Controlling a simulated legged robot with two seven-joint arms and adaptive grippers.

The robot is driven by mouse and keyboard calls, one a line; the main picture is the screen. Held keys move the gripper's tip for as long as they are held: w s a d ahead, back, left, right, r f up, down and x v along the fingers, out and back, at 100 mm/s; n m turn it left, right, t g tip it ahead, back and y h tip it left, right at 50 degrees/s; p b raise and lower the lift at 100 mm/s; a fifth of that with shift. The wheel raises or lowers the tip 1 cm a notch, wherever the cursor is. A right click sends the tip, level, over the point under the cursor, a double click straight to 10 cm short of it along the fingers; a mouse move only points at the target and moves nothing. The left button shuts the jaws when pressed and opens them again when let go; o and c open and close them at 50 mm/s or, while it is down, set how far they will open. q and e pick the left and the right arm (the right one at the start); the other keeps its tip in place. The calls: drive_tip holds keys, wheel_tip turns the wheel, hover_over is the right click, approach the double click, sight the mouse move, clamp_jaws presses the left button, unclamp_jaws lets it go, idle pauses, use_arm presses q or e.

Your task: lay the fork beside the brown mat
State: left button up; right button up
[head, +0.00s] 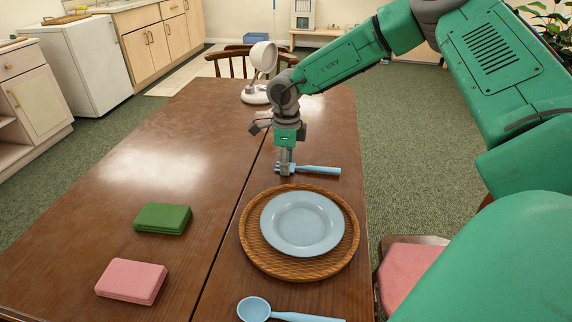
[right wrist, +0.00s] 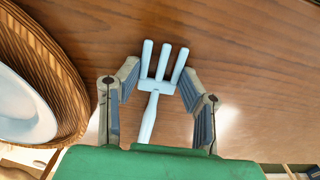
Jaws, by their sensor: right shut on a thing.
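The light blue fork (head: 318,170) is just beyond the round brown woven mat (head: 252,250), with its handle pointing right in the head view. My right gripper (head: 285,168) reaches down over the fork's tined end and is shut on it. In the right wrist view, the fork (right wrist: 162,88) shows between the two fingertips of the gripper (right wrist: 157,76), tines pointing away. The mat (right wrist: 70,70) fills the left side there, apart from the fork. I cannot tell whether the fork touches the table. My left gripper is not in view.
A blue plate (head: 302,224) sits on the mat. A blue spoon (head: 255,309) lies at the near edge. Green (head: 163,218) and pink (head: 132,281) cases lie to the left. A white lamp (head: 258,90) stands behind my gripper. The table's (head: 110,190) left half is mostly clear.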

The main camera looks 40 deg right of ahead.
drive_tip(key=shift+d, duration=0.2)
drive_tip(key=o, duration=1.1)
drive_tip(key=shift+d, duration=0.2)
drive_tip(key=shift+s+f, duration=0.1)
drive_tip(key=shift+a+r, duration=0.3)
drive_tip(key=shift+a, duration=0.05)
use_arm(q)
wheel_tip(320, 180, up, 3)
drive_tip(key=p, duration=0.2)
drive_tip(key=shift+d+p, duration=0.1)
drive_tip(key=shift+p, duration=0.3)
use_arm(e)
wheel_tip(320, 180, up, 12)
drive_tip(key=shift+f, duration=0.15)
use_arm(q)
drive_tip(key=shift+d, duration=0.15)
use_arm(e)
drive_tip(key=shift+d+f, duration=0.1)
drive_tip(key=shift+d, duration=0.1)
